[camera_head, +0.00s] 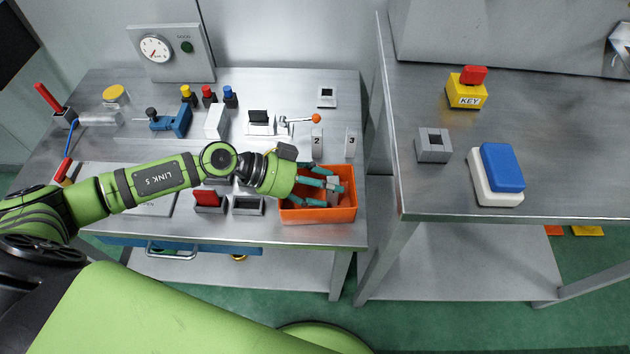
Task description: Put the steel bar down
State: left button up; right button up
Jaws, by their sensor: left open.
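My left arm reaches in from the left over the metal workbench. My left gripper (338,194) is open, with its teal fingers over and partly inside the orange bin (318,215). A small grey piece (333,184), which looks like the steel bar, shows between the fingers at the bin. Whether it rests on the bin's floor or touches a finger is too small to tell. The gripper hides part of the bin's inside. My right gripper is not in view.
Left of the bin stand a red block (208,197) and a grey open holder (247,205). Blocks numbered 2 (317,142) and 3 (350,142) and an orange-knobbed lever (316,118) stand behind. A gap separates the right table (500,130), which has free room.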

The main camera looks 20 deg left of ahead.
pick_arm(q)
jog(key=b+v, duration=0.1)
jog(key=v, duration=1.1)
jog(key=shift+r, duration=0.15)
